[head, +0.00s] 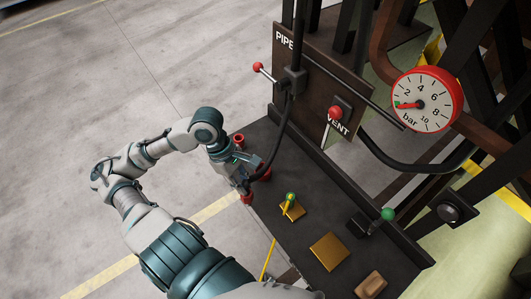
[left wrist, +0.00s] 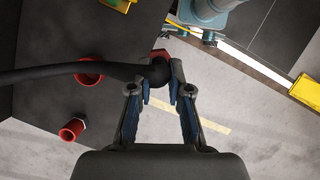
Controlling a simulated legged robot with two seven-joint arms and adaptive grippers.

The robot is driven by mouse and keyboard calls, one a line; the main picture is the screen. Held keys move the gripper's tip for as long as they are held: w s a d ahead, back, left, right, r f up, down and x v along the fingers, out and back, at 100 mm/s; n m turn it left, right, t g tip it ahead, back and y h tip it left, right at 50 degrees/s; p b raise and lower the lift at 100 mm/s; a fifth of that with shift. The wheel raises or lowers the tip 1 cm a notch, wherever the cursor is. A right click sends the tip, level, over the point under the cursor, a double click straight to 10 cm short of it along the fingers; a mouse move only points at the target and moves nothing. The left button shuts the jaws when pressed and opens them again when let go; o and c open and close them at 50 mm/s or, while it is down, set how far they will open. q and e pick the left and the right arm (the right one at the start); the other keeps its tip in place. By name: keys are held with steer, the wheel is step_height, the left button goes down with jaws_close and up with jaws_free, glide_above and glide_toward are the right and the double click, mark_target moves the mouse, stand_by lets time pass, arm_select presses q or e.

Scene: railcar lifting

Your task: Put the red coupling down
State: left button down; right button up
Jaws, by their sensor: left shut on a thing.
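The red coupling (head: 247,198) is at the end of a black hose (head: 286,122). My left gripper (head: 244,184) is shut on this hose end, beside the near-left edge of the dark bench. In the left wrist view the red coupling (left wrist: 160,53) shows just beyond the fingertips (left wrist: 161,88), partly hidden by the black hose end. The coupling appears to be out past the bench edge, with pale floor behind it. Its height relative to the bench top is hard to tell. My right gripper is not in view.
The dark bench (head: 284,178) carries a red ring (left wrist: 88,78) under the hose and a red fitting (left wrist: 72,130). A green-topped lever (head: 291,200), a yellow plate (head: 329,251) and a green-knobbed lever (head: 387,214) stand farther right. A PIPE/VENT panel (head: 310,68) and a gauge (head: 427,100) rise behind.

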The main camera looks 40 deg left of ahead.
arm_select(q)
steer(key=shift+w+a+r+p, duration=0.35)
steer(key=shift+w+p, duration=0.1)
steer(key=shift+p, duration=0.3)
steer(key=w+a+f+p, duration=0.1)
steer(key=w+a+f, duration=0.1)
steer(key=w, duration=0.4)
steer(key=w+a+f+p, duration=0.2)
steer(key=w+f, duration=0.1)
steer(key=w, duration=0.3)
steer(key=shift+w+f, duration=0.35)
steer(key=shift+w, duration=0.05)
steer(key=c, duration=1.1)
jaws_free()
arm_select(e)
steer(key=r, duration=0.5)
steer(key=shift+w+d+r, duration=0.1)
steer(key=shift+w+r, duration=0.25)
arm_select(q)
steer(key=v, duration=1.2)
steer(key=shift+b, duration=0.35)
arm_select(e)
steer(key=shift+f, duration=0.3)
